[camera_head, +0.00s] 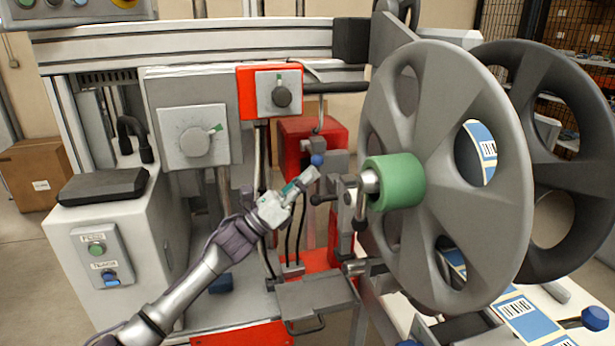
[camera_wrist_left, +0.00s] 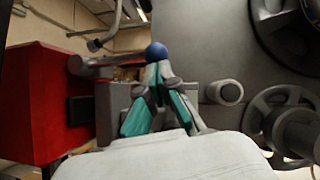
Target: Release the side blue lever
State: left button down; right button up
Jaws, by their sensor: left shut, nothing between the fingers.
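A lever with a blue ball knob (camera_head: 317,160) stands in front of the red block at the middle of the machine. The same blue knob (camera_wrist_left: 156,52) shows in the left wrist view, just beyond my fingertips. My left gripper (camera_head: 308,175) reaches in from the lower left, its tips right at the knob. In the left wrist view the fingers of my left gripper (camera_wrist_left: 157,75) are closed together with nothing between them. I cannot tell whether they touch the knob. The lever's lower part is partly hidden. My right gripper is not in view.
A large grey reel (camera_head: 480,130) with a green hub (camera_head: 395,182) stands close to the right. A red block (camera_head: 300,130) is behind the knob. Another blue knob (camera_head: 595,318) is at the lower right. A grey control box (camera_head: 193,137) is left of the gripper.

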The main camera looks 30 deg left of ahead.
pick_arm(q)
notch_tip(320, 180, up, 9)
jog(key=a+n+y+p, duration=0.1)
jog(key=n+y+p, duration=0.8)
jog(key=n+p, duration=0.3)
jog(key=shift+w+f+n+t+p, duration=0.15)
jog(key=shift+w+n+t+p, duration=0.2)
jog(key=shift+w, duration=0.1)
